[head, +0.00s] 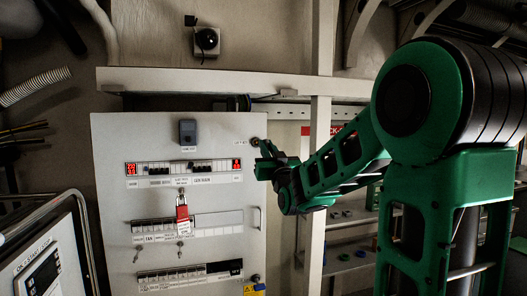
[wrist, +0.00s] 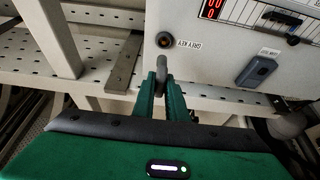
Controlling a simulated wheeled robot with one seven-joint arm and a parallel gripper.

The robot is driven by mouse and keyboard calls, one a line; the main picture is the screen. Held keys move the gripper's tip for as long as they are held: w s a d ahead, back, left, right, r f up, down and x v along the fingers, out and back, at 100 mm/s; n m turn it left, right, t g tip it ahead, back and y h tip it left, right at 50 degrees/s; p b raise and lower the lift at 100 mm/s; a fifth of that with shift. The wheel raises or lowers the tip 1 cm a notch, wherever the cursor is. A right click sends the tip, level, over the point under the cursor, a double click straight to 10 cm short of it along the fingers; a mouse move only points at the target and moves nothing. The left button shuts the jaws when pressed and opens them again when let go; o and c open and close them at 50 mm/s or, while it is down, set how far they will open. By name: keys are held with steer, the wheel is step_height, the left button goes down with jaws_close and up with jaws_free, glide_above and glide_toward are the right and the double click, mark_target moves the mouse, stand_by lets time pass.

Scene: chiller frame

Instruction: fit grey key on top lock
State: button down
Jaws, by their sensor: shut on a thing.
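The grey key (wrist: 161,66) is a rounded grey piece between my fingertips in the wrist view. My gripper (wrist: 160,82) is shut on it. The top lock (wrist: 164,40) is a round dark opening with a brass ring, beside a GREY KEY label on the pale cabinet panel. The key's end shows just below the lock in the wrist view, not inside it; the depth gap is unclear. In the head view, the lock (head: 255,142) is at the panel's upper right corner, with my gripper (head: 263,160) just below it. The key cannot be made out there.
The cabinet panel (head: 215,255) carries switch rows, a red padlock (head: 182,212) and hanging keys. Another lock (head: 255,279) with a tag sits at its lower right. A frame post (head: 318,190) stands right of the panel, near my arm. A perforated rail (wrist: 105,70) also shows.

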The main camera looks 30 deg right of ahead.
steer(key=shift+w+a, duration=0.1)
steer(key=shift+w, duration=0.05)
steer(key=shift+w+d, duration=0.25)
steer(key=shift+w, duration=0.65)
steer(key=shift+w+d, duration=0.3)
steer(key=shift+w, duration=0.6)
steer(key=shift+w+d, duration=0.25)
steer(key=shift+w, duration=0.65)
steer(key=shift+w+d, duration=0.2)
steer(key=shift+w, duration=0.2)
stand_by(0.4)
steer(key=c, duration=1.7)
jaws_free()
steer(key=v, duration=1)
steer(key=shift+s+a+f, duration=0.2)
steer(key=shift+s+f, duration=0.05)
steer(key=shift+s, duration=0.05)
